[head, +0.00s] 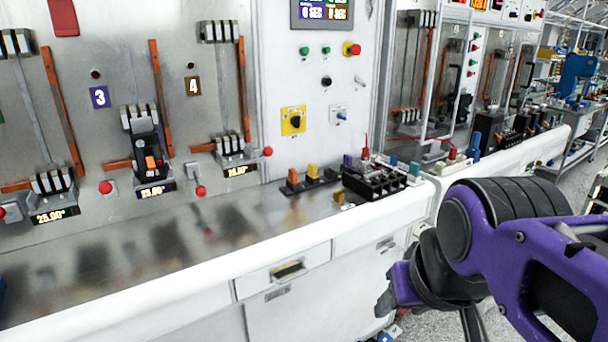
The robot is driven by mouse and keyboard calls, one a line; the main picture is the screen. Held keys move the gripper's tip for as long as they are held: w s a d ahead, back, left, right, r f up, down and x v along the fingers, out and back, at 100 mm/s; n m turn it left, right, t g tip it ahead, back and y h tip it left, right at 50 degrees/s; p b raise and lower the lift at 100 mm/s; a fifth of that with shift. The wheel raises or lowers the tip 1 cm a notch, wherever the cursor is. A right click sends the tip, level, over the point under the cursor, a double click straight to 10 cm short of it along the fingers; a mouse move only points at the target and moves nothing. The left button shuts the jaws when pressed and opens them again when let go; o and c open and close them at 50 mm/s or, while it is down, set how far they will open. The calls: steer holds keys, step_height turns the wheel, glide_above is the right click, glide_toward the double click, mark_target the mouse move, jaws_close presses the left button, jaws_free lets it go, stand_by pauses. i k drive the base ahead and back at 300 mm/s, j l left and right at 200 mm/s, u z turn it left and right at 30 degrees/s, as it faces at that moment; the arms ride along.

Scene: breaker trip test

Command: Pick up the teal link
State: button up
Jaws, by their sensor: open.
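The teal link (414,169) is a small upright teal piece at the right end of the bench top. It stands beside a black multi-pole block (374,182), just behind its right end. My gripper (384,301) is the dark end of my purple arm at lower right, in front of and below the bench edge. It is well apart from the teal link and open. Its fingers are small and partly hidden by my arm.
Orange (292,177) and yellow (312,171) pieces stand left of the black block, with purple and red ones behind it. A small tan block (339,197) lies in front. The bench's left part (150,245) is clear. A control panel with knobs (293,120) rises behind.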

mark_target(414, 168)
steer(key=i+l+u, duration=0.15)
steer(key=l, duration=0.15)
steer(key=i+l+u, duration=0.15)
steer(key=l, duration=0.2)
steer(key=i+l+u, duration=0.15)
steer(key=l, duration=0.2)
steer(key=i+l+u, duration=0.15)
steer(key=l, duration=0.2)
steer(key=i+l+u, duration=0.15)
steer(key=l, duration=0.2)
steer(key=k, duration=0.05)
